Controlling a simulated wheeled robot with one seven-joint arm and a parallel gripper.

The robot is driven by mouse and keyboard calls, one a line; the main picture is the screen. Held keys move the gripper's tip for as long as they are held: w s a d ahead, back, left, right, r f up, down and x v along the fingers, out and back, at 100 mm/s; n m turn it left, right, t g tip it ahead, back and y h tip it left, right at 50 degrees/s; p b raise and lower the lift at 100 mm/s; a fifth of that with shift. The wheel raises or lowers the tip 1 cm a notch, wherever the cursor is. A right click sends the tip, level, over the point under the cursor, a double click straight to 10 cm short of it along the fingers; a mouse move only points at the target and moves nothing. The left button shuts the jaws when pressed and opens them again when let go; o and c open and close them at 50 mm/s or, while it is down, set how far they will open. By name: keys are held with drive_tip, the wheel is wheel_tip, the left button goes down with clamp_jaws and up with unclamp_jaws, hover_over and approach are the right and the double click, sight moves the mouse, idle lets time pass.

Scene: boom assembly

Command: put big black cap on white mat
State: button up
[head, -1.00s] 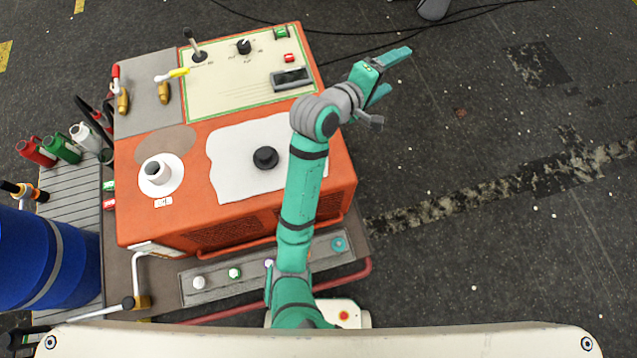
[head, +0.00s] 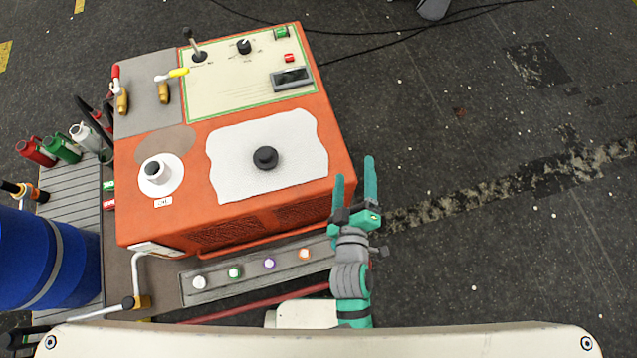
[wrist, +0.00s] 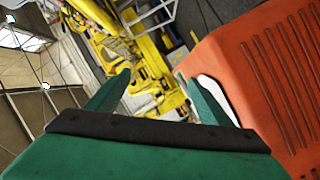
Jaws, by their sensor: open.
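The big black cap (head: 265,158) sits upright on the white mat (head: 229,179) on top of the orange machine, in the head view. The mat lies flat, and the cap rests near its middle. My gripper (head: 355,172) is open and empty beside the machine's front right corner, apart from the cap and mat. In the wrist view my gripper's two green fingers (wrist: 158,92) are spread with nothing between them.
The orange machine (head: 330,200) carries a white filler neck with a dark top (head: 157,171), a control panel (head: 240,85) and levers. Small coloured caps (head: 269,264) stand in a tray along its front. A blue barrel (head: 45,260) is at left. Floor to the right is clear.

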drive_tip(key=s+a+m, duration=0.4)
drive_tip(key=s+m, duration=0.1)
drive_tip(key=s, duration=0.4)
drive_tip(key=s+a+m+y, duration=0.1)
drive_tip(key=s+a+m, duration=0.3)
drive_tip(key=s, duration=0.6)
drive_tip(key=shift+s+a+r+m, duration=0.2)
drive_tip(key=shift+a+r+m, duration=0.1)
drive_tip(key=shift+r+m, duration=0.1)
